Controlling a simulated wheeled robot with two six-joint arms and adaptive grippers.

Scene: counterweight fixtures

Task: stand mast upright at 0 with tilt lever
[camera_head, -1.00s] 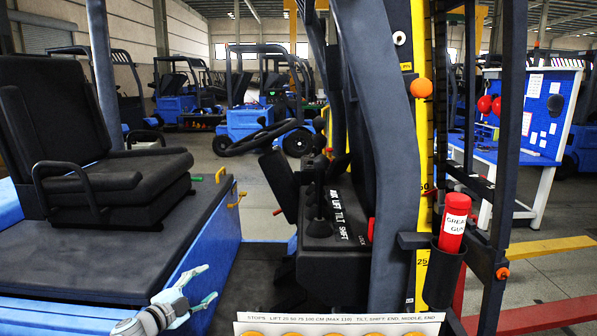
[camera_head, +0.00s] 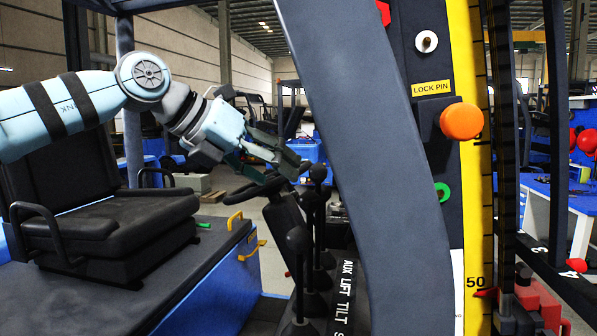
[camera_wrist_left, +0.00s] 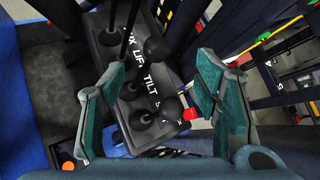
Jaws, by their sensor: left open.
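My left gripper (camera_head: 275,158) is open and empty, reaching toward several black-knobbed levers beside the steering wheel. In the left wrist view its fingers (camera_wrist_left: 160,75) stand apart, with the lever console (camera_wrist_left: 112,72) below and between them. The printed labels AUX, LIFT and TILT (camera_wrist_left: 150,82) run along the console. A nearer lever knob (camera_wrist_left: 157,49) lies between the fingers; I cannot tell for sure which lever is the tilt one. The dark mast rail (camera_head: 556,140) rises at the right of the head view. A tilt reading cannot be made out. My right gripper is out of view.
A thick grey post (camera_head: 365,150) stands right of the levers. The black steering wheel (camera_head: 255,187) is close to my left gripper. An orange knob (camera_head: 461,121) sits under a LOCK PIN label beside the yellow scale (camera_head: 473,220). The black seat (camera_head: 110,215) is at left.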

